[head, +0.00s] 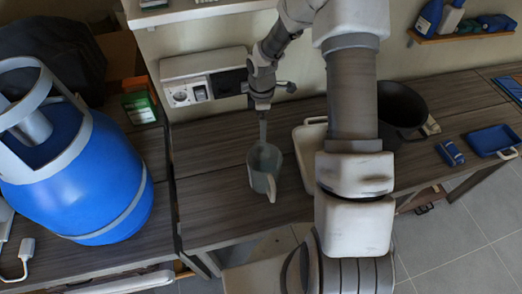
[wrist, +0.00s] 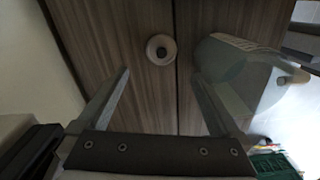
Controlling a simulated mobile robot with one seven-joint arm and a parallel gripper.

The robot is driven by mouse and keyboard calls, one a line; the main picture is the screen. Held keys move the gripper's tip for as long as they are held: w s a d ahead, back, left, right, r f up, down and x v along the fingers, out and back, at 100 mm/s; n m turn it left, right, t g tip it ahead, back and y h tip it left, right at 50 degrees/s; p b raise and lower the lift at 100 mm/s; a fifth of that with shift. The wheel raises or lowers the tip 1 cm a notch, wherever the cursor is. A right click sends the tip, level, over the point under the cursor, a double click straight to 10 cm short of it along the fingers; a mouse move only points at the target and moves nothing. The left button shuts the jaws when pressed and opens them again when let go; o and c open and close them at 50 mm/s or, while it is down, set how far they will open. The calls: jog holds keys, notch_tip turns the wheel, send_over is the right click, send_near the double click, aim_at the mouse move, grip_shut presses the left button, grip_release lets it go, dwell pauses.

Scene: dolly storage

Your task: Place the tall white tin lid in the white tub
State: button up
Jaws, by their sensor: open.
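A small round white piece with a dark centre, which looks like the tin lid (wrist: 154,45), lies on the wooden table in the wrist view, beyond and between my fingertips. I cannot make it out in the head view. My gripper (wrist: 160,85) is open and empty, its two fingers apart on either side below the lid. In the head view my gripper (head: 263,128) points down just above and behind a grey-green jug. The white tub (head: 303,143) stands on the table right of the gripper; my arm hides much of it.
The grey-green jug (head: 264,172) stands close in front of my gripper; it is the pale shape (wrist: 240,75) right of the fingers in the wrist view. A black pot (head: 402,105) is right of the tub. A blue gas cylinder (head: 90,180) stands left. Wall sockets (head: 190,92) are behind.

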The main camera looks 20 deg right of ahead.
notch_tip(320, 180, down, 7)
jog(key=shift+r, duration=0.1)
jog(key=shift+s+f, duration=0.15)
jog(key=shift+f, duration=2.55)
jog(key=shift+c, duration=0.2)
jog(key=c, duration=1.2)
jog(key=shift+r, duration=0.15)
